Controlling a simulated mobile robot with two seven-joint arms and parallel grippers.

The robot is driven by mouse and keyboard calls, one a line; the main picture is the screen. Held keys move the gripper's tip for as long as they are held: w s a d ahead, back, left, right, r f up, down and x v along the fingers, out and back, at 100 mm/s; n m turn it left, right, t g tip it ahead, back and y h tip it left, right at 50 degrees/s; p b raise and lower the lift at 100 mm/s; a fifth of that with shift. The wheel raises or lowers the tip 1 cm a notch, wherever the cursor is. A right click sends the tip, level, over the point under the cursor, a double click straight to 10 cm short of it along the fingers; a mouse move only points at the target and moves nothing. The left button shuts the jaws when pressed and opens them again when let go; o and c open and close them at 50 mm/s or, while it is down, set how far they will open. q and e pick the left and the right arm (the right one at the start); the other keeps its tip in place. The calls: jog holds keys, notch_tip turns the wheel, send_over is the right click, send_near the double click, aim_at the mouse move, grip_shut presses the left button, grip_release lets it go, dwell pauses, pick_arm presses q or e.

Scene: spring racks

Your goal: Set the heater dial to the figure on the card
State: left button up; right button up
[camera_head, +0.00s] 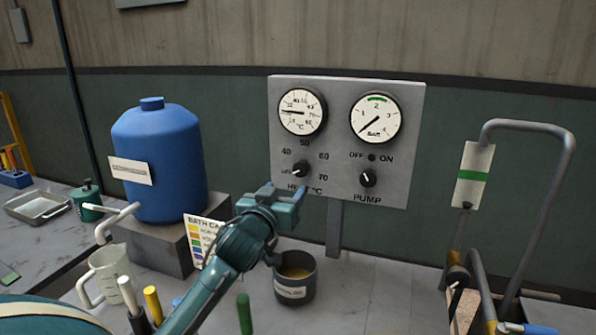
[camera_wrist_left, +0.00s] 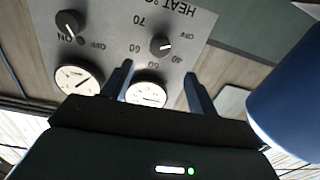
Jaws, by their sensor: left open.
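The heater dial (camera_head: 300,169) is a black knob with a white mark on the grey panel (camera_head: 336,205), amid figures 40 to 70. Its mark points left, about at OFF. It also shows upside down in the left wrist view (camera_wrist_left: 161,46). The bath card (camera_head: 199,241) stands behind my left arm, with coloured rows; my arm hides part of it and its text is too small to read. My left gripper (camera_head: 283,191) is open and empty, just below and in front of the dial, apart from it. Its fingers (camera_wrist_left: 157,70) point at the panel. My right gripper is not in view.
Two gauges (camera_head: 302,112) (camera_head: 376,118) sit above, and a pump knob (camera_head: 368,178) is right of the dial. A blue tank (camera_head: 160,165) stands left. A dark pot (camera_head: 296,277) is below the panel. A jug (camera_head: 108,273) and a bent pipe handle (camera_head: 540,127) flank the bench.

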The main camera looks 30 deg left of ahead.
aim_at(300, 171)
pick_arm(q)
jog(key=p+x, duration=0.1)
jog(key=x, duration=0.9)
jog(key=shift+w+p, duration=0.2)
jog(key=shift+p, duration=0.15)
jog(key=c, duration=1)
